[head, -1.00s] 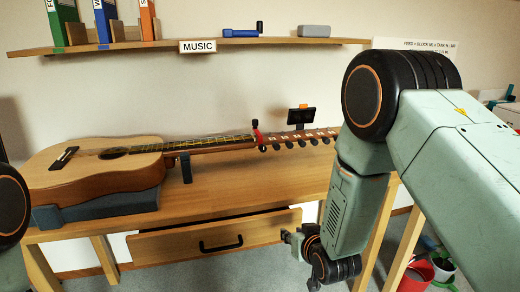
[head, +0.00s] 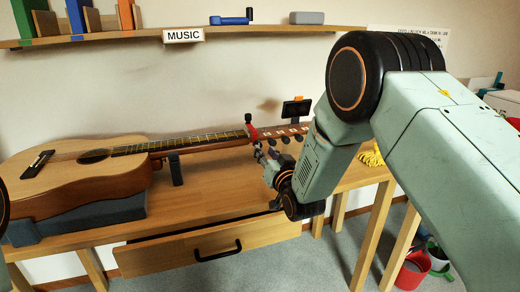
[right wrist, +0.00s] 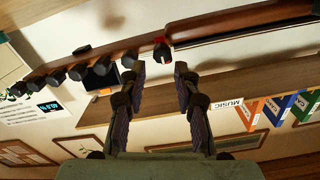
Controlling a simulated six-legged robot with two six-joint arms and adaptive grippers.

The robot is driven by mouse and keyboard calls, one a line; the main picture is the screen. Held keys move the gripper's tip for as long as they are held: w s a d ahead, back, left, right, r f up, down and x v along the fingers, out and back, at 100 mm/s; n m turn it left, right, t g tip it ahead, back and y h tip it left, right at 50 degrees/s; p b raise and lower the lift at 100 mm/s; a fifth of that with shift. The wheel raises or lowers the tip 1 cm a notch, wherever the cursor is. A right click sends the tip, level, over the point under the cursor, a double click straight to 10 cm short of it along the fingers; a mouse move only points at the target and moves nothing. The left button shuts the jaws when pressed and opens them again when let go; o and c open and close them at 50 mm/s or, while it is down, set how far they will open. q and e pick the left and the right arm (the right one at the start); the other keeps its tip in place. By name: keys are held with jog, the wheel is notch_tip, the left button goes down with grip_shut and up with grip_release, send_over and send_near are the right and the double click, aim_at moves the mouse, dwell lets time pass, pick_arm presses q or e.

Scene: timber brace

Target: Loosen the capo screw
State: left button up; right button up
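The guitar (head: 75,172) lies on its back on the wooden table, its neck running right. The capo (head: 252,131), red with a dark knob on top, sits on the neck near the headstock (head: 285,131). My right gripper (head: 262,156) is just in front of the neck, below and slightly right of the capo. In the right wrist view its two fingers (right wrist: 160,70) are apart with nothing between them. The capo's red part (right wrist: 161,48) shows beyond the fingertips, in line with the gap. I see no contact. My left gripper is out of view.
A tuner (head: 297,108) with an orange clip stands at the headstock. A dark neck support (head: 176,169) holds the neck. A drawer (head: 210,248) stands open at the table's front. A shelf (head: 340,30) runs above. Yellow cord (head: 371,157) lies at the right.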

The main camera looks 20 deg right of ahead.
aim_at(257, 144)
jog(key=w, duration=0.3)
jog(key=w+b, duration=0.1)
jog(key=shift+w+a, duration=0.3)
jog(key=shift+f, duration=0.1)
jog(key=shift+c, duration=0.2)
grip_shut()
